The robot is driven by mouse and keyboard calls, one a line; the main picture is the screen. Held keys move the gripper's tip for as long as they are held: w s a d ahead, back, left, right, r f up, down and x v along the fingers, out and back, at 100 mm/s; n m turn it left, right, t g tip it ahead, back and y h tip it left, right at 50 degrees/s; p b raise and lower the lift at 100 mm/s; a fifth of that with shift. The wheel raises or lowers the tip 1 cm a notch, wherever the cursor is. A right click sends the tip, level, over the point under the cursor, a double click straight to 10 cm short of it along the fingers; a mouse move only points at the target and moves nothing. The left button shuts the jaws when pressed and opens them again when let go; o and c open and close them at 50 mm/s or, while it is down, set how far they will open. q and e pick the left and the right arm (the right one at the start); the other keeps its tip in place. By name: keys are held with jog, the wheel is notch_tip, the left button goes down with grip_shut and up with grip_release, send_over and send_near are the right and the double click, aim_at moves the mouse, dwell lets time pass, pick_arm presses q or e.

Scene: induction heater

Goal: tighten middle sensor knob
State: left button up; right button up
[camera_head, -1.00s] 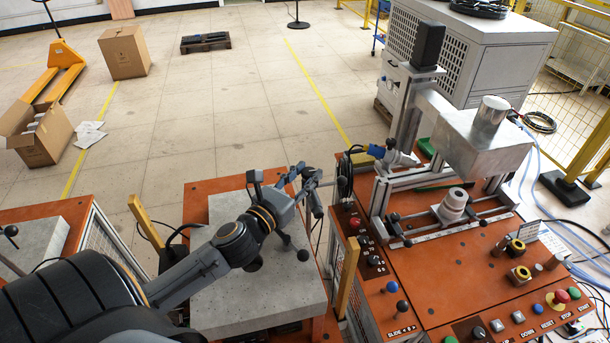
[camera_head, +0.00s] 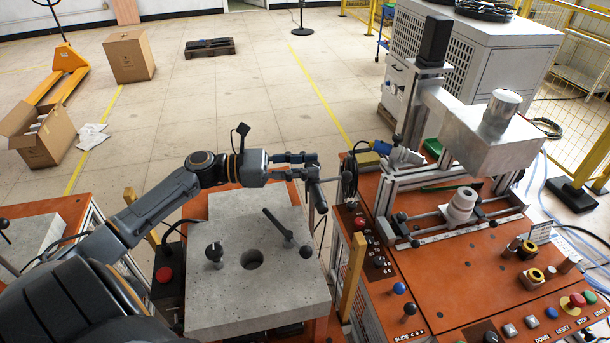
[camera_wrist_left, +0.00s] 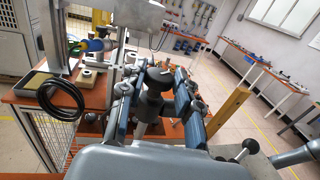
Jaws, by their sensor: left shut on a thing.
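In the head view my left gripper (camera_head: 312,166) reaches in from the left, level, at the far right corner of the grey stone block. It is shut on a dark knob at the top of the upright sensor stand. In the left wrist view the two fingers of the gripper (camera_wrist_left: 157,95) stand on either side of this dark knob (camera_wrist_left: 157,74). The fingers partly hide it, so its exact contact is hard to see.
The grey stone block (camera_head: 230,305) has a round hole, a black knob (camera_head: 214,253) and a dark rod with a ball end (camera_head: 305,252). The orange heater table (camera_head: 450,270) with buttons and a clamped white part (camera_head: 461,203) is on the right. A yellow post (camera_head: 355,263) stands between them.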

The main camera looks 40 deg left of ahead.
pick_arm(q)
jog(key=m+g+h+b, duration=0.2)
jog(key=g, duration=0.1)
jog(key=m+g+b, duration=0.1)
jog(key=g, duration=0.1)
jog(key=shift+w+a+f+m+h, duration=0.1)
jog(key=shift+w+a+m+h, duration=0.1)
jog(key=shift+w+m+h, duration=0.15)
jog(key=m+g+h+b, duration=0.1)
jog(key=m+g+b, duration=0.1)
jog(key=g, duration=0.1)
jog(key=shift+w, duration=0.1)
jog(key=shift+m+g+b, duration=0.35)
jog(key=shift+m+g, duration=0.2)
jog(key=shift+g, duration=0.65)
jog(key=o, duration=1.1)
jog(key=shift+d, duration=0.1)
jog(key=shift+a, duration=3.75)
